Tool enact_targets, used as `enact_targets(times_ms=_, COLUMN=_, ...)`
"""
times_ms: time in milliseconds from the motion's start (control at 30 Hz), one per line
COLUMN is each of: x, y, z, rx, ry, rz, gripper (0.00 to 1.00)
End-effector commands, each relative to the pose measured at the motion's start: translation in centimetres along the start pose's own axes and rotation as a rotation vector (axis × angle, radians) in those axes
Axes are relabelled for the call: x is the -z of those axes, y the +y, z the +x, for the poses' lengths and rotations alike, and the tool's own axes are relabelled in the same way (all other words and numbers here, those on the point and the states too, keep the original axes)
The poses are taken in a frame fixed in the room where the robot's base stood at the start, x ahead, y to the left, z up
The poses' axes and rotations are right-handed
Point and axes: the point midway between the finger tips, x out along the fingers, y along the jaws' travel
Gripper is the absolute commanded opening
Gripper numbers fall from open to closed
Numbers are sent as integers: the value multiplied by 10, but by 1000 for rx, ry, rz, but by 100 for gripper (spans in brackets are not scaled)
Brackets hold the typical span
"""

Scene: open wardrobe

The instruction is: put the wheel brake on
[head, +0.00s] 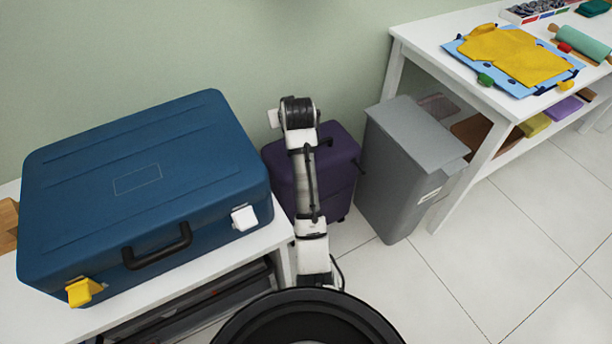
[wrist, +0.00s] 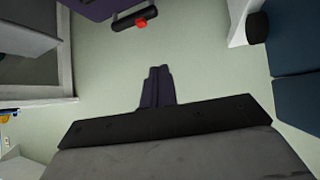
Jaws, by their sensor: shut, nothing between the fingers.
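A purple suitcase (head: 342,158) stands on the floor between the white bench and the grey bin, partly behind my arm. A dark wheel (head: 342,218) shows at its bottom right corner. In the wrist view the purple suitcase (wrist: 92,8) is at the top edge, with a black bar (wrist: 124,21) and a small red piece (wrist: 141,23) on it. I cannot tell whether the red piece is the brake. My gripper (wrist: 157,70) is shut and empty, apart from the black bar in the picture. My gripper is hidden in the head view.
A large blue case (head: 140,185) lies on the white bench (head: 262,246) at the left. The grey bin (head: 395,170) stands close to the suitcase's right. A white table (head: 420,40) with craft items is farther right. Tiled floor is clear at the lower right.

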Motion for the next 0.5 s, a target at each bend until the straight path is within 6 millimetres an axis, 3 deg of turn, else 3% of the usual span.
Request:
enact_targets(times_ms=33, x=-32, y=12, z=21, rx=19, ry=-139, rz=1, gripper=0)
enact_targets(times_ms=100, x=-73, y=21, z=39, rx=58, ry=-311, rz=1, gripper=0)
enact_targets(times_ms=200, x=-119, y=31, z=51, rx=106, ry=-496, rz=4, gripper=0)
enact_targets(times_ms=300, x=-148, y=37, z=54, rx=141, ry=-612, rz=10, gripper=0)
enact_targets(times_ms=500, x=-168, y=37, z=61, rx=162, ry=-672, rz=12, gripper=0)
